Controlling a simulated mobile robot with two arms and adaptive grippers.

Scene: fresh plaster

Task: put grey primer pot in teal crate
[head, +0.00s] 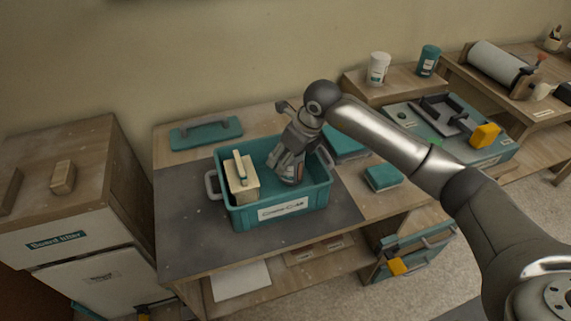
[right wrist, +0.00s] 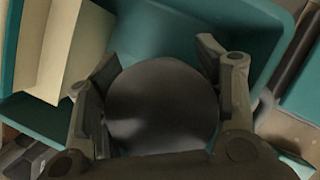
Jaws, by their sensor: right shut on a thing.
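The teal crate (head: 253,219) stands on the dark mat of the workbench, its label facing front. My right gripper (head: 289,168) reaches down inside the crate's right half and is shut on the grey primer pot (head: 292,180). In the right wrist view the pot's round dark grey top (right wrist: 163,106) fills the space between the two fingers (right wrist: 160,85). Teal crate walls (right wrist: 215,20) surround it there. I cannot tell whether the pot touches the crate floor. My left gripper is not in view.
A teal float (head: 205,133) lies behind the crate. Teal boxes (head: 383,177) lie to its right. The mat in front is clear.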

